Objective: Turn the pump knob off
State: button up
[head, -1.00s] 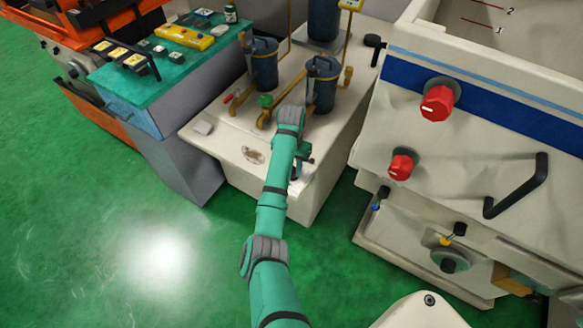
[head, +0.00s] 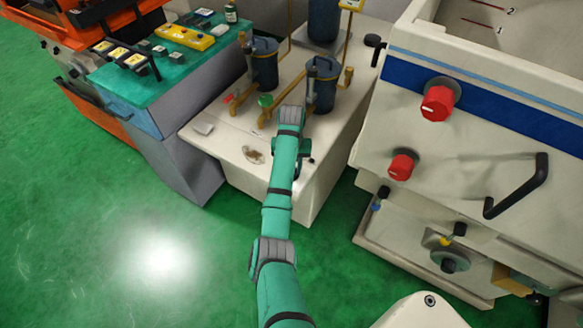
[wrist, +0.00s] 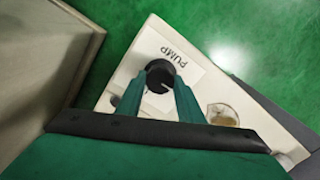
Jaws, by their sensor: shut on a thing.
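The black round pump knob (wrist: 160,71) shows in the wrist view on a pale panel, beside a white label (wrist: 180,58) that reads PUMP. A pale pointer mark lies near the knob's lower edge. My gripper's green fingers (wrist: 158,88) are shut on the knob, one on each side. In the head view my gripper is mostly hidden by my arm above the front of the white tank unit (head: 222,150). I cannot make out the knob there.
Dark filter canisters (head: 322,88) and brass pipes stand on the unit behind my arm. A machine with red knobs (head: 437,103) and a black handle (head: 518,185) stands to the right. A teal-topped control desk (head: 165,60) is to the left. Green floor is clear at front left.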

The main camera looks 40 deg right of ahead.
jog(key=o, duration=1.1)
jog(key=shift+c, duration=0.2)
notch_tip(320, 180, up, 6)
jog(key=shift+w+d+r, duration=0.15)
jog(key=shift+d+r, duration=0.05)
jog(key=shift+r, duration=0.75)
jog(key=shift+a+r, duration=0.2)
jog(key=shift+s+r, duration=0.2)
jog(key=shift+r, duration=1.1)
